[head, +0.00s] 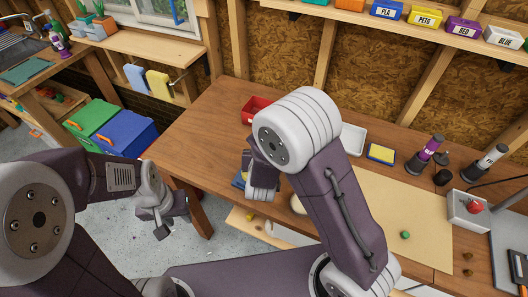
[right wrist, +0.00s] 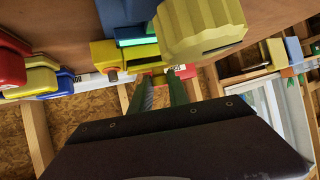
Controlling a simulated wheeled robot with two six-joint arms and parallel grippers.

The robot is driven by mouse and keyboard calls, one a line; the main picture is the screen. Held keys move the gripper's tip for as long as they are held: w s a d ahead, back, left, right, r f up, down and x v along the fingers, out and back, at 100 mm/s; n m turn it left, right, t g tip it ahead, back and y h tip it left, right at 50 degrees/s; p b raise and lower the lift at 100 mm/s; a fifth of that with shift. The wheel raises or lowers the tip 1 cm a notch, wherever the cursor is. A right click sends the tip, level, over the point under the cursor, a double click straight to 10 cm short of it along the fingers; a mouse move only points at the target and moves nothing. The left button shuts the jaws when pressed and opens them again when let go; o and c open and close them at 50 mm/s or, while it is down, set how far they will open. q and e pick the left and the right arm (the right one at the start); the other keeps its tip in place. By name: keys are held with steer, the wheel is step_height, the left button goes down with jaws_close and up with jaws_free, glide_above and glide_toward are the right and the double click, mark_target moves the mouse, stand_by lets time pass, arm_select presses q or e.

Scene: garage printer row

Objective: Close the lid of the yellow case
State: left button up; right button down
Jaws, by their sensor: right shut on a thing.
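A chunky yellow body with ribbed edges, which looks like the yellow case (right wrist: 205,28), fills the top middle of the upside-down right wrist view. In the head view my right arm hides most of that spot, and I cannot make out the lid's angle there. My right gripper (right wrist: 163,85) is shut at the case's edge; its dark green fingers are close together, and the exact contact is hard to see. My left gripper (head: 170,217) is open and empty, over the floor left of the workbench, apart from the case.
The workbench (head: 205,130) bears a red tray (head: 253,110), a white tray (head: 352,139), a blue-rimmed yellow item (head: 381,153) and a tan mat (head: 415,215) with a green ball (head: 405,235). Green and blue bins (head: 125,137) stand on the left. Labelled boxes line the shelf above.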

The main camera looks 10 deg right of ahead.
steer(key=b, duration=0.3)
steer(key=f+t+b, duration=0.1)
steer(key=b, duration=0.2)
steer(key=shift+s+a+h+b, duration=0.1)
steer(key=shift+a+h+b, duration=0.1)
steer(key=shift+h+b, duration=0.15)
steer(key=shift+r, duration=0.35)
arm_select(q)
step_height(320, 180, down, 8)
steer(key=shift+p, duration=0.3)
arm_select(e)
steer(key=c, duration=1.2)
jaws_free()
steer(key=shift+f, duration=0.1)
steer(key=shift+c, duration=0.2)
arm_select(q)
steer(key=shift+r, duration=0.15)
